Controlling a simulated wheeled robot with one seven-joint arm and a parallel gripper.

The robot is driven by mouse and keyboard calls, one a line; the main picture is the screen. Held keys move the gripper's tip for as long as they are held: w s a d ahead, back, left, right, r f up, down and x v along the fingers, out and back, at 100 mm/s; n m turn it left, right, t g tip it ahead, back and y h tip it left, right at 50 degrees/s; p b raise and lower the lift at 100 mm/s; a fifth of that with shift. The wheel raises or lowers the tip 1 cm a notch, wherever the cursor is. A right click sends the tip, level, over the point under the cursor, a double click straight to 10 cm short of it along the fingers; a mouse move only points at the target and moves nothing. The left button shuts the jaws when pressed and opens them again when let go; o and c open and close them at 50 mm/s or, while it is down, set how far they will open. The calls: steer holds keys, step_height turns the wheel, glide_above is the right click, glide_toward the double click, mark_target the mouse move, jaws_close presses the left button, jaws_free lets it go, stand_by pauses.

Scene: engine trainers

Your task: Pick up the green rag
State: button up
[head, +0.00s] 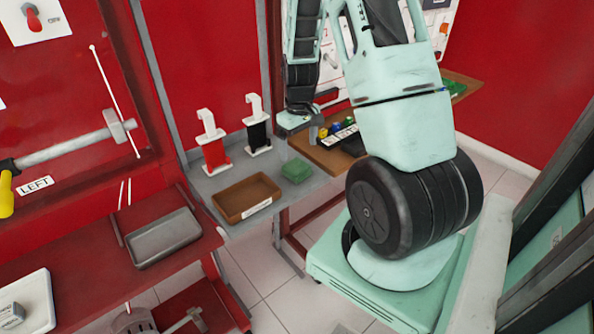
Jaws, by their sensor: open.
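A green folded rag (296,171) lies on the grey table (230,182), right of a brown tray. My gripper (306,112) is above and beyond the rag, near the far edge of the grey table and beside the wooden board. It is apart from the rag and open, with nothing seen between its fingers. The fingertips are small and partly hard to make out.
The brown tray (228,213) is left of the rag. Red (213,147) and black (257,130) holders stand behind. A wooden board (326,158) with coloured items adjoins on the right. A red bench with a metal tray (165,238) is at left.

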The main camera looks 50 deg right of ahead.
mark_target(297, 166)
steer(key=shift+w+a+f, duration=0.1)
steer(key=shift+a+f, duration=0.05)
steer(key=shift+f, duration=1.5)
steer(key=shift+a+f, duration=0.15)
steer(key=shift+f, duration=1.45)
steer(key=c, duration=1.1)
